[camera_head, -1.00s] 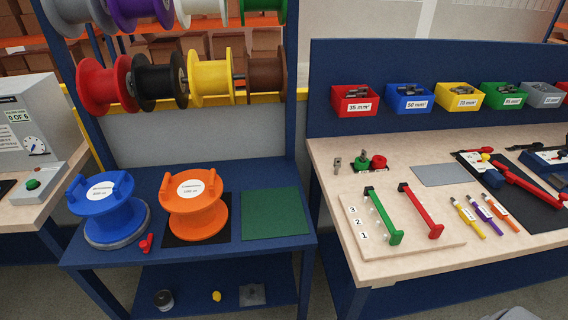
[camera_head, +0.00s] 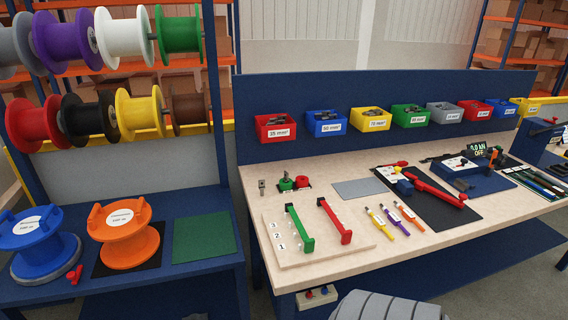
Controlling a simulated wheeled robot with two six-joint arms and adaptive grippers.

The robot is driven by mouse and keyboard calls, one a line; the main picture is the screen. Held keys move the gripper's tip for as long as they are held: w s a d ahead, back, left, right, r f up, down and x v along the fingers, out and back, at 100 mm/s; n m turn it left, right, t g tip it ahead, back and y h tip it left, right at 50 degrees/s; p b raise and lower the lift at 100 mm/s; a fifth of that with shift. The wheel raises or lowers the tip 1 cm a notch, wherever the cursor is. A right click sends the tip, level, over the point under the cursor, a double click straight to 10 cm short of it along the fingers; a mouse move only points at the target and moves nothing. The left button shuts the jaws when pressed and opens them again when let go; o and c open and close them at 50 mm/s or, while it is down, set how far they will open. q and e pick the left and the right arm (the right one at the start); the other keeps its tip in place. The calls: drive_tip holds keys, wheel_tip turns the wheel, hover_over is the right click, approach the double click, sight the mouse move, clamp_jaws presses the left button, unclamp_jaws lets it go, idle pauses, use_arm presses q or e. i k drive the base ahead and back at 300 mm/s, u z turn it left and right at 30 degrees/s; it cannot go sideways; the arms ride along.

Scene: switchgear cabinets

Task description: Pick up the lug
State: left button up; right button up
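A small grey metal piece that looks like a lug (camera_head: 262,187) stands on the wooden bench top near its left back edge, left of the green and red round pieces. More dark metal pieces, too small to tell apart, lie in the labelled bins along the blue back panel, such as the red 35 mm² bin (camera_head: 275,127), the blue 50 mm² bin (camera_head: 326,124) and the yellow 70 mm² bin (camera_head: 370,120). Neither of my grippers shows in the head view.
The wooden bench (camera_head: 350,262) carries a board with green (camera_head: 300,228) and red (camera_head: 335,221) handles, several coloured pens, a grey mat (camera_head: 360,188) and a red-handled tool (camera_head: 435,190). Left stands a blue table with blue (camera_head: 38,240) and orange (camera_head: 124,235) spools.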

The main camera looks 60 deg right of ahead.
sight(262, 182)
drive_tip(key=k, duration=0.5)
drive_tip(key=z, duration=0.75)
